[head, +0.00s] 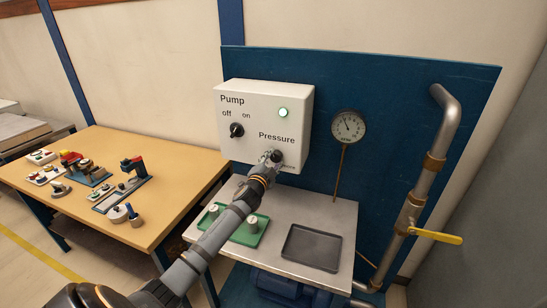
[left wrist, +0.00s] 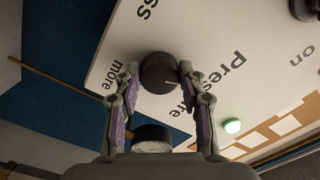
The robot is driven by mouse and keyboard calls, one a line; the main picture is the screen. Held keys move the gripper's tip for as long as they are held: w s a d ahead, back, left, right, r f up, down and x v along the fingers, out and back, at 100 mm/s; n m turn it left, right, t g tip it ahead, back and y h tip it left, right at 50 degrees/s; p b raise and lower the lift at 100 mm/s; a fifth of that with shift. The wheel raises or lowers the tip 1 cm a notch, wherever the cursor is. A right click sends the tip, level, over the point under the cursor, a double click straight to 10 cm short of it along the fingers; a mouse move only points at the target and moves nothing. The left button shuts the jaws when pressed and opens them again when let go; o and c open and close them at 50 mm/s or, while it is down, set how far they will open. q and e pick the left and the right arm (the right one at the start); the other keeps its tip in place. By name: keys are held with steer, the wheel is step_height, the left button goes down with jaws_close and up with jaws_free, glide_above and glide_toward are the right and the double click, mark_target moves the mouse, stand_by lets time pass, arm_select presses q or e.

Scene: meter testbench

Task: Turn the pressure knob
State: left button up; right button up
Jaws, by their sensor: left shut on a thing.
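The pressure knob (left wrist: 158,73) is a round black knob with a pale pointer line, on the white pump box (head: 299,105). It sits between the fingertips of my left gripper (left wrist: 157,82) in the left wrist view, and the gripper is shut on it. In the head view my left gripper (head: 268,167) reaches up to the box and partly covers the knob (head: 277,156) and its lettering. The pressure gauge (head: 349,127) is round with a pale dial, right of the box. My right gripper is not in view.
The pump switch (head: 236,130) and a lit green lamp (head: 283,113) are on the box. Below are a green tray (head: 241,237) with white-topped pieces and an empty dark tray (head: 312,248). A yellow valve handle (head: 437,237) is on the pipe at right.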

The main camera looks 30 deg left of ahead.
arm_select(q)
steer(key=m+p, duration=0.2)
steer(key=m, duration=0.2)
steer(key=shift+r, duration=0.15)
steer(key=shift+m+p, duration=0.5)
steer(key=shift+m, duration=1)
steer(key=o, duration=1.1)
steer(key=shift+o, duration=0.2)
steer(key=shift+s+f, duration=0.2)
steer(key=shift+s, duration=0.05)
steer(key=v, duration=1.1)
steer(key=shift+s, duration=0.2)
